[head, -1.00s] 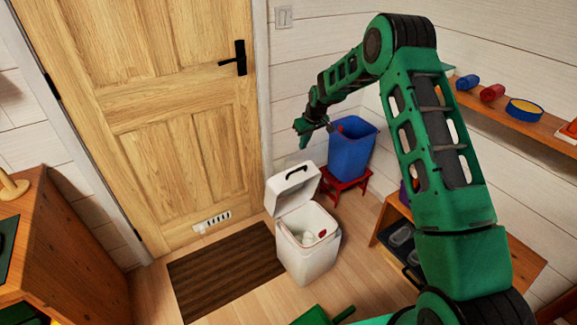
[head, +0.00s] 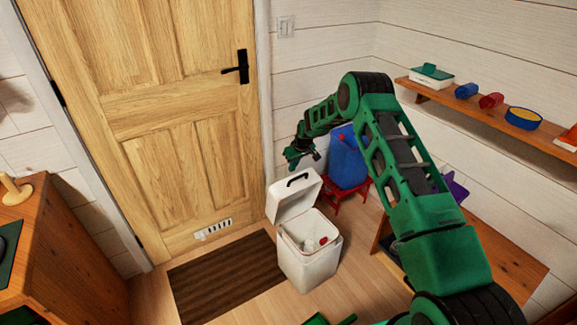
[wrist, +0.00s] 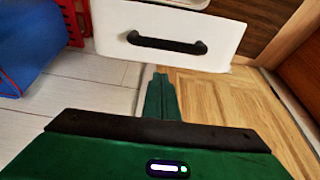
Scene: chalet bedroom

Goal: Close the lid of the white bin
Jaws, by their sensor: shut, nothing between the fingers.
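The white bin (head: 308,265) stands on the floor beside the dark mat. Its lid (head: 296,197) is open, tilted up at the bin's back edge, with a black handle on it. A few things, one of them red, show inside the bin. In the wrist view the lid (wrist: 110,35) is at the top with its black handle (wrist: 167,43). My gripper (head: 292,160) is above and behind the lid in the head view, apart from it as far as I can tell. In the wrist view my gripper's fingers (wrist: 160,80) are together and empty, pointing toward the lid's edge.
A blue bin (head: 347,160) on a red stool (head: 350,195) stands close behind the white bin, to the right. A wooden door (head: 190,120) is at the left. A shelf (head: 440,100) with several small things is on the right wall. The brown mat (head: 225,275) is clear.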

